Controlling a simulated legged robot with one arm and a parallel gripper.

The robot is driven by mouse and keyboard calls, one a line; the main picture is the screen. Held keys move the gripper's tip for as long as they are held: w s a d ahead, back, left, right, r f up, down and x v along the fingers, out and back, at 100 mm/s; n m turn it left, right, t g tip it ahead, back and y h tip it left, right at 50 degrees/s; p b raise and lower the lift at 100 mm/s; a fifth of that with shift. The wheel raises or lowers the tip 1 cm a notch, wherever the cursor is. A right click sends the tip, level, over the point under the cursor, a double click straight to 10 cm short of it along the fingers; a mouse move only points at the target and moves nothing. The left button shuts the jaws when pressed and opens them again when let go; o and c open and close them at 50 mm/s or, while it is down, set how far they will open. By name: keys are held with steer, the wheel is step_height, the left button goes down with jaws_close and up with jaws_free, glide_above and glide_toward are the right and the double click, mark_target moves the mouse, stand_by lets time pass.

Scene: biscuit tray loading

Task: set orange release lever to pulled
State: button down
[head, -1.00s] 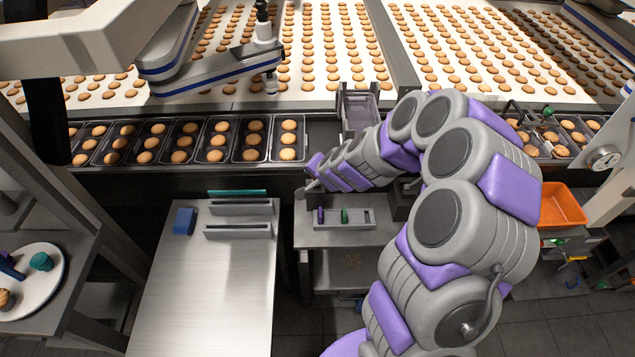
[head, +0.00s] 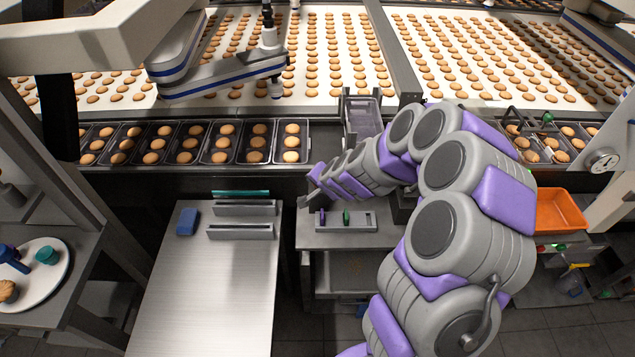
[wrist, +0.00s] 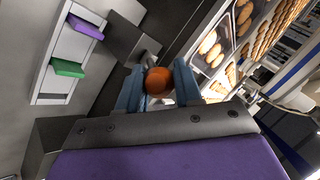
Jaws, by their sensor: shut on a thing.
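The orange release lever shows in the wrist view as a round orange knob (wrist: 159,82). My gripper (wrist: 158,88) has its two blue-grey fingers on either side of the knob and is shut on it. In the head view my gripper (head: 310,192) is at the dark front side of the conveyor, above the small grey bench. The orange knob cannot be made out there, so the lever's angle is unclear.
A grey panel (head: 361,228) with a purple tab (head: 322,218) and a green tab (head: 346,217) lies just below my gripper. A steel table (head: 207,290) stands left. Biscuit trays (head: 223,140) line the conveyor behind. An orange bin (head: 560,212) is at right.

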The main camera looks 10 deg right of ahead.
steer(key=shift+s+a+f, duration=0.15)
steer(key=shift+s+f, duration=0.15)
steer(key=shift+f, duration=0.15)
steer(key=c, duration=1.1)
jaws_free()
steer(key=o, duration=0.3)
steer(key=shift+w+r, duration=0.1)
steer(key=shift+w, duration=0.1)
steer(key=shift+o, duration=0.2)
steer(key=shift+r, duration=0.1)
steer(key=shift+s+d+r, duration=0.25)
steer(key=shift+r, duration=0.15)
steer(key=p+v, duration=0.3)
steer(key=v, duration=1.3)
steer(key=shift+r, duration=0.1)
